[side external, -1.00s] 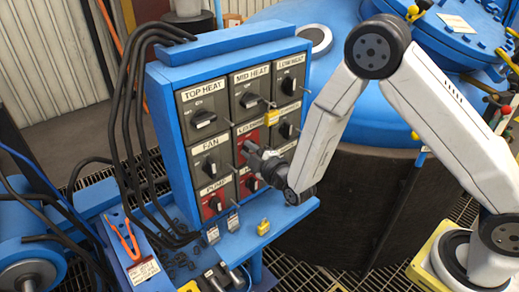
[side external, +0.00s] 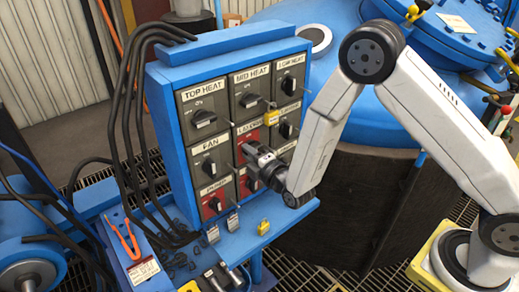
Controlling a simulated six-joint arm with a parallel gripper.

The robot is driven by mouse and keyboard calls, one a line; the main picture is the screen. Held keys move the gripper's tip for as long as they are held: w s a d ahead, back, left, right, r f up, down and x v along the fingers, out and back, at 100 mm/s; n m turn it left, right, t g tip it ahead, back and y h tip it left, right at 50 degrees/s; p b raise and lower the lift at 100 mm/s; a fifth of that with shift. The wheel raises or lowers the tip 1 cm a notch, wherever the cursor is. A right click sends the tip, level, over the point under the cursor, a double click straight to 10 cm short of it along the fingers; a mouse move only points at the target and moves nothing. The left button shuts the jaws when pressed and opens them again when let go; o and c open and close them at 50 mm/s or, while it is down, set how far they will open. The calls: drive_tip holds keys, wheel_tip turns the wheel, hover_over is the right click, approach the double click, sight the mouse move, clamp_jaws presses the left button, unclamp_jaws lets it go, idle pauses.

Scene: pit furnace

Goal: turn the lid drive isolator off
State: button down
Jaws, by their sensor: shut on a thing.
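The isolator panel (side external: 167,125) is a blue cabinet with rows of labelled rotary switches. The lid drive isolator (side external: 243,131) is the red-plated switch in the middle; its label is partly legible and my gripper hides its handle. My gripper (side external: 251,157) reaches in from the right, close against this switch. It is shut on the handle, as far as the view lets me tell. The handle's angle is hidden.
The fan switch (side external: 210,168) is at left, with a red-plated switch (side external: 213,203) below it. A yellow padlock (side external: 271,116) hangs by the mid heat switch. Tags and another yellow padlock (side external: 263,227) lie on the blue shelf (side external: 290,217). Thin rods stick out between switches.

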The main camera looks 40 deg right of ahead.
drive_tip(key=c, duration=0.6)
unclamp_jaws()
drive_tip(key=shift+o, duration=0.2)
drive_tip(key=shift+s, duration=0.1)
drive_tip(key=s, duration=0.7)
drive_tip(key=shift+s, duration=0.35)
